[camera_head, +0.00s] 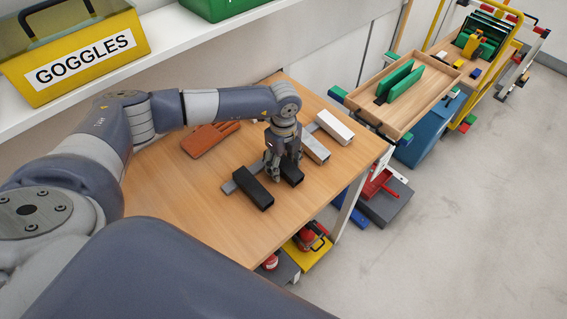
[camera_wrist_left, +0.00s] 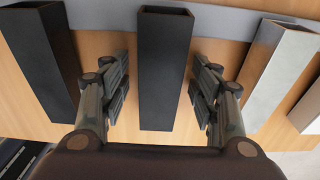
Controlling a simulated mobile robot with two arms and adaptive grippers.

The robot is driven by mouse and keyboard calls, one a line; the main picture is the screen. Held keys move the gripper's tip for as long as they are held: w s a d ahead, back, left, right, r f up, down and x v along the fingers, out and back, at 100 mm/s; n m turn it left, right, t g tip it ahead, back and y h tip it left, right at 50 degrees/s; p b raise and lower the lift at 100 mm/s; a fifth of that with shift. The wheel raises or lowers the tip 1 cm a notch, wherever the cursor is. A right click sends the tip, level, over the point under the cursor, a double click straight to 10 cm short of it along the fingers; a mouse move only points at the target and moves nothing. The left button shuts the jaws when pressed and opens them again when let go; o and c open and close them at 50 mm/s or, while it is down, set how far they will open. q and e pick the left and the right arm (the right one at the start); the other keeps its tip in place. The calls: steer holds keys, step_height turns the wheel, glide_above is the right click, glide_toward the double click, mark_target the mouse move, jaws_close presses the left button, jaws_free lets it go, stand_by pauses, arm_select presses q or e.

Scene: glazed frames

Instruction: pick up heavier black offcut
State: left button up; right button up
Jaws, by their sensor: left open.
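Two black offcuts, hollow square tubes, lie side by side on the wooden bench. One (camera_head: 252,188) is nearer the front and lies clear of my gripper; it shows at the left of the left wrist view (camera_wrist_left: 42,62). The other (camera_head: 292,174) is partly hidden under my left gripper (camera_head: 283,176); it lies in the middle of the left wrist view (camera_wrist_left: 166,75). There my left gripper (camera_wrist_left: 160,100) is open, with one finger on each side of this offcut and a gap showing on both sides. The pictures do not show which black offcut is heavier.
A silver offcut (camera_head: 316,151) and a white one (camera_head: 335,127) lie beyond my gripper. A flat grey strip (camera_head: 230,186) runs along the offcuts' far ends. Brown gloves (camera_head: 207,140) lie behind. The bench's front (camera_head: 215,235) is clear. A shelf with a yellow goggles box (camera_head: 75,50) overhangs the back.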

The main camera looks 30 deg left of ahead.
mark_target(284, 161)
arm_select(q)
jaws_close()
steer(key=shift+r, duration=0.1)
steer(key=shift+w+r+b, duration=0.1)
steer(key=shift+r+b, duration=0.3)
steer(key=shift+r, duration=0.05)
step_height(284, 161, up, 2)
steer(key=shift+r+b, duration=0.1)
steer(key=shift+b, duration=0.6)
steer(key=s+d+b, duration=0.1)
steer(key=s+d, duration=0.1)
steer(key=d, duration=0.2)
steer(key=s+d+r+b, duration=0.1)
steer(key=s+d+b, duration=0.1)
steer(key=s+d, duration=0.1)
steer(key=s+d+b, duration=0.1)
steer(key=s+d, duration=0.2)
steer(key=d, duration=0.2)
steer(key=shift+d+r+b, duration=0.25)
steer(key=shift+r+b, duration=0.05)
steer(key=shift+b, duration=0.1)
steer(key=shift+s+d+r, duration=0.15)
steer(key=shift+s+d, duration=0.25)
steer(key=shift+d, duration=0.1)
